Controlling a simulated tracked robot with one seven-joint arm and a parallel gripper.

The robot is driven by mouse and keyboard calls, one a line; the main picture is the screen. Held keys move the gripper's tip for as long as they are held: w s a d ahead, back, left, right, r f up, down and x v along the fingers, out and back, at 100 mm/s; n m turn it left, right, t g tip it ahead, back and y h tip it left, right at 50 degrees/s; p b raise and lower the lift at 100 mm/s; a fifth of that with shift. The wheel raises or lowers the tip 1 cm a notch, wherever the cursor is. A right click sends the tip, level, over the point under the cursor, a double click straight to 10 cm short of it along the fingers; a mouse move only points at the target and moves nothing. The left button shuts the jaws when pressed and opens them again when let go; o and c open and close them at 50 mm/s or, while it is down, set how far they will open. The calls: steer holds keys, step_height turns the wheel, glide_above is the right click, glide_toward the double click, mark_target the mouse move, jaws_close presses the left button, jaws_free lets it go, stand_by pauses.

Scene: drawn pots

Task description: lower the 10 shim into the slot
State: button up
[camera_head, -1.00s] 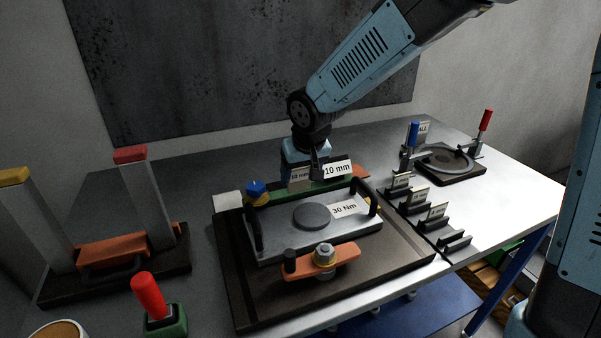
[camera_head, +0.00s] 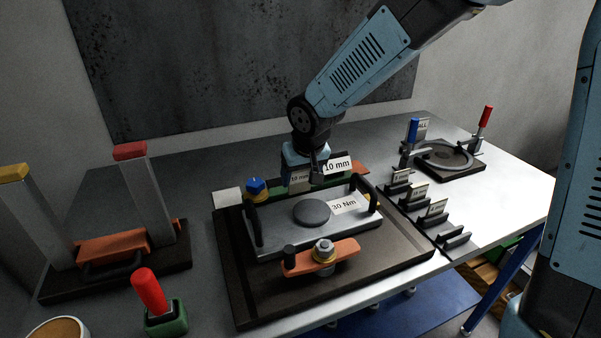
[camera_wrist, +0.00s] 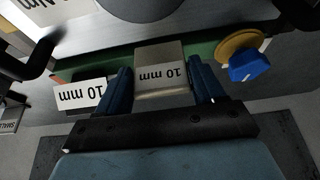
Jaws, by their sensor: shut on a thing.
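My gripper (camera_wrist: 160,90) is shut on the 10 mm shim (camera_wrist: 160,68), a grey-tan block labelled 10 mm, which sits between the blue fingers in the wrist view. In the head view the shim (camera_head: 299,180) is upright behind the metal plate, below my wrist. A green strip (camera_wrist: 120,62) lies under and beside it. A white 10 mm sign (camera_head: 337,165) stands just right of the shim, and also shows in the wrist view (camera_wrist: 80,96). The slot is hidden, and I cannot tell whether the shim's lower edge is inside it.
The metal plate (camera_head: 285,230) with black handles and a 30 Nm label lies in front. A blue knob (camera_head: 256,187) is left of the shim. An orange clamp (camera_head: 345,250) is at the front. Several labelled shims stand in a rack (camera_head: 420,203) at right.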

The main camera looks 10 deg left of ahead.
steer(key=shift+f, duration=1.45)
steer(key=o, duration=1.4)
steer(key=v, duration=1.3)
steer(key=shift+d+r, duration=0.1)
steer(key=shift+r, duration=0.25)
steer(key=s+d+r+m+t+h, duration=0.1)
steer(key=d+r+m, duration=0.15)
steer(key=d, duration=0.65)
steer(key=s+d+r+m, duration=0.1)
steer(key=s+d+r, duration=0.15)
steer(key=d, duration=0.75)
steer(key=s+d+m, duration=0.1)
steer(key=s+d, duration=0.2)
steer(key=d, duration=0.1)
steer(key=s+d+m+h, duration=0.1)
steer(key=s+d, duration=0.2)
steer(key=d, duration=0.1)
steer(key=s+d+r+m, duration=0.1)
steer(key=s+d, duration=0.2)
steer(key=d, duration=0.2)
steer(key=shift+s+r+t, duration=0.1)
steer(key=shift+s+t, duration=0.15)
steer(key=shift+t, duration=0.05)
